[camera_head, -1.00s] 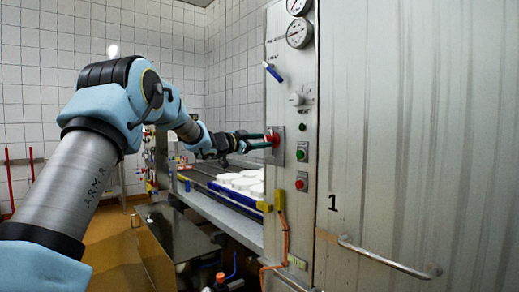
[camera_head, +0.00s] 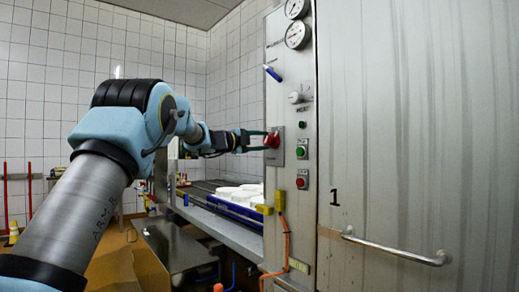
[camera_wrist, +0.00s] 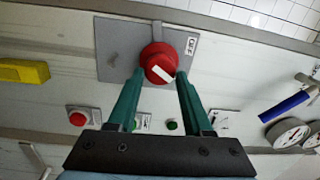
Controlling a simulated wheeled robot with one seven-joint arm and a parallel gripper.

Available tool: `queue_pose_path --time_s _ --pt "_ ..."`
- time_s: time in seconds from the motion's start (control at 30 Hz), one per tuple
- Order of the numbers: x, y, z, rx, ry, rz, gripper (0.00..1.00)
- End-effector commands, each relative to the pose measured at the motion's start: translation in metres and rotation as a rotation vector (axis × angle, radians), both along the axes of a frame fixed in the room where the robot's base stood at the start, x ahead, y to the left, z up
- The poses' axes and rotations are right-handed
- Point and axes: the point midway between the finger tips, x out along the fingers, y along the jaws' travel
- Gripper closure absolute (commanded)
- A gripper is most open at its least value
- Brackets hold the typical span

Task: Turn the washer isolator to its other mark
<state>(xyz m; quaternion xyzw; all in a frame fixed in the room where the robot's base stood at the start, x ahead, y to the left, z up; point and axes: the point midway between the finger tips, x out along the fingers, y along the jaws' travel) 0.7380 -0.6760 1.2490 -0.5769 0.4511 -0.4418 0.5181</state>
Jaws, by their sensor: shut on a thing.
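The washer isolator is a red round knob (camera_head: 273,140) on a grey plate on the narrow front panel of the steel cabinet. My gripper (camera_head: 263,141) reaches the knob from the left. In the wrist view the green fingers of my gripper (camera_wrist: 157,75) are shut on the knob, one on each side.
A green button (camera_head: 300,152) and a red button (camera_head: 301,183) sit close by on the panel, below a selector (camera_head: 297,97). A blue-handled valve (camera_head: 272,73) and gauges (camera_head: 298,35) are above. White moulds (camera_head: 235,194) stand on the conveyor behind. A door handle (camera_head: 395,248) sticks out at right.

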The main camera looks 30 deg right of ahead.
Motion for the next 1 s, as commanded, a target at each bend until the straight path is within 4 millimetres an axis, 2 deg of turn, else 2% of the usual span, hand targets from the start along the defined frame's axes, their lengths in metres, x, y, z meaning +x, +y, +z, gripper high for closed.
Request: queue_pose_path --time_s 0.03,0.4,1.0 --pt "-0.0055 -0.0054 -0.0090 0.011 -0.028 -0.016 1.00" --pt "-0.0055 -0.0058 -0.0069 0.043 -0.201 -0.017 1.00" --pt "-0.0050 -0.0055 -0.0047 0.049 -0.237 -0.016 1.00"
